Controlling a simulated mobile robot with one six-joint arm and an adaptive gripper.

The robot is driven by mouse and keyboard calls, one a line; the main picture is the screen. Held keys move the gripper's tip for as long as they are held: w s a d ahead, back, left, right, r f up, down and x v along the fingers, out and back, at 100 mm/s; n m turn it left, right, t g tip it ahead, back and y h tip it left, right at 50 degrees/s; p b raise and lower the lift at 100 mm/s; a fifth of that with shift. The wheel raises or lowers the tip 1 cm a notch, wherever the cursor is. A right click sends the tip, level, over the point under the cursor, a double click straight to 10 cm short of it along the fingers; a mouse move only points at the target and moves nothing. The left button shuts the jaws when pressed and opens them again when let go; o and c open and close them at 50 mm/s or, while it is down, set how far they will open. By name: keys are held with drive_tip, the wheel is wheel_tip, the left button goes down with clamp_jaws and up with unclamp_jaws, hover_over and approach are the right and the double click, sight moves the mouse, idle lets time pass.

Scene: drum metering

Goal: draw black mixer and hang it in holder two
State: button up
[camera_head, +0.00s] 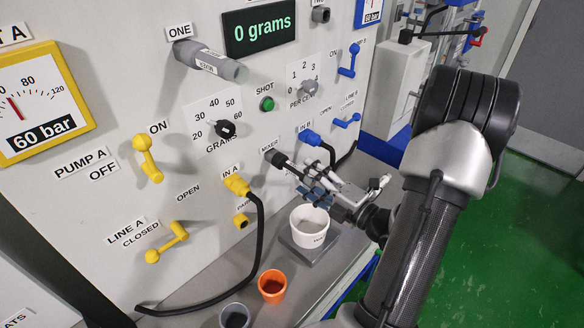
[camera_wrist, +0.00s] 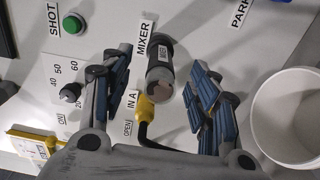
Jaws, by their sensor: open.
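The black mixer (camera_head: 280,160) sticks out of the panel beside the MIXER label. In the wrist view the mixer (camera_wrist: 158,72) shows end-on with its own small label, between the two fingers. My gripper (camera_head: 316,190) is open, its blue-padded fingers just in front of the mixer's outer end. In the wrist view my gripper (camera_wrist: 160,88) has a finger on each side with a gap to the mixer. Holder two (camera_head: 320,14) is a short dark socket high on the panel, its label cut by the top edge. Holder one (camera_head: 185,52) holds a grey mixer (camera_head: 222,67).
A white tub (camera_head: 309,228) stands on a grey scale close below my gripper. The yellow IN A plug (camera_head: 236,185) with black hose and blue IN B plug (camera_head: 310,138) flank the mixer. Orange (camera_head: 272,286) and grey (camera_head: 235,316) cups stand on the bench. The display reads 0 grams.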

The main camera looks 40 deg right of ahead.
sight(289, 168)
drive_tip(key=w, duration=0.7)
drive_tip(key=shift+a+f, duration=0.1)
drive_tip(key=shift+a, duration=0.25)
drive_tip(key=shift+w, duration=0.25)
drive_tip(key=shift+w+r, duration=0.1)
drive_tip(key=shift+r, duration=0.15)
drive_tip(key=shift+r, duration=0.2)
drive_tip(key=shift+f+b, duration=0.25)
drive_tip(key=shift+b, duration=1)
drive_tip(key=shift+c, duration=0.6)
clamp_jaws()
drive_tip(key=shift+s+f+b, duration=0.3)
drive_tip(key=shift+b, duration=0.1)
